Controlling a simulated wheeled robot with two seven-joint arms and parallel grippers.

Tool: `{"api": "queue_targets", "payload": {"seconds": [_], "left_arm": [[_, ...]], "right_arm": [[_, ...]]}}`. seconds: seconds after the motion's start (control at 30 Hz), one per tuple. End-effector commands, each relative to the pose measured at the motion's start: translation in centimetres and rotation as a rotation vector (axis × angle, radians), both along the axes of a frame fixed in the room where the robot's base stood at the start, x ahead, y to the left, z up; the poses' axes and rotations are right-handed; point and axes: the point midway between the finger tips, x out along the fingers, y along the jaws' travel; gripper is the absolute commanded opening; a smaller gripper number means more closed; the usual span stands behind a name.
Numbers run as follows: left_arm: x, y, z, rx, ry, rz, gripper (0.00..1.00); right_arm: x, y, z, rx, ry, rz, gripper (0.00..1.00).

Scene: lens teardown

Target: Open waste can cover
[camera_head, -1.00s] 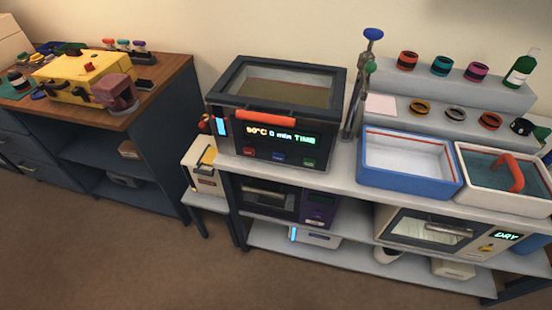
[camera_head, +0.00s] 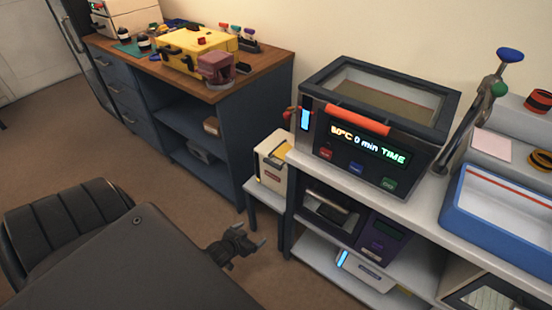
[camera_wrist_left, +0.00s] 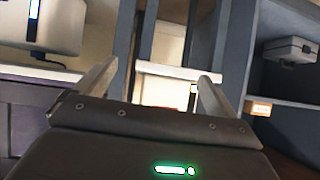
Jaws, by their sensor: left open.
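A small cream box with a red label and a yellow part at its side (camera_head: 272,165), which looks like the waste can, stands on a low stand between the wooden-topped cabinet and the bench. Its top looks closed. My left gripper (camera_head: 252,234) is open and empty, lower and nearer than the box, and apart from it. In the left wrist view the open fingers (camera_wrist_left: 155,78) point toward a gap between furniture, with a pale surface and a bit of red between them. I cannot tell whether that is the box. My right gripper is not in view.
A heated bath with a display (camera_head: 360,150) stands on the bench right of the box. The cabinet (camera_head: 215,130) is on the left, with a yellow case (camera_head: 197,55) on top. Shelves under the bench hold devices. Bare floor (camera_head: 170,185) lies in front.

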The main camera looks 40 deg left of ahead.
Motion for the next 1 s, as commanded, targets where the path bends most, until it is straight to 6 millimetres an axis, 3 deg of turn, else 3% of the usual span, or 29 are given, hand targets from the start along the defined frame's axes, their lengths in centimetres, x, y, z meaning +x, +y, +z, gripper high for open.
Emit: {"api": "queue_targets", "payload": {"seconds": [0.03,0.1,0.2,0.33,0.43,0.67,1.0], "left_arm": [[3.1,1.4,2.9,0.000,-0.121,0.002,0.95],[6.2,2.8,8.0,-0.007,-0.273,-0.002,0.95],[8.7,3.9,14.2,-0.013,-0.439,-0.021,0.95],[10.0,4.3,19.2,-0.017,-0.561,-0.043,0.95],[10.3,4.4,20.6,-0.020,-0.593,-0.049,0.95],[11.5,4.5,20.7,-0.019,-0.595,-0.049,0.95],[17.7,4.6,20.7,-0.018,-0.594,-0.049,0.95]], "right_arm": [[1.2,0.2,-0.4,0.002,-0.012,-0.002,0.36],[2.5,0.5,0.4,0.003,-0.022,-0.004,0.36],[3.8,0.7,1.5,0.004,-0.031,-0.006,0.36],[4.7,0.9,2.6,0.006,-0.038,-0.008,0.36],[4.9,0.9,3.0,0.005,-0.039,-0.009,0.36],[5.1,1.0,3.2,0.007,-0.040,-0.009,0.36],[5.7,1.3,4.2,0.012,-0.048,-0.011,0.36]]}}
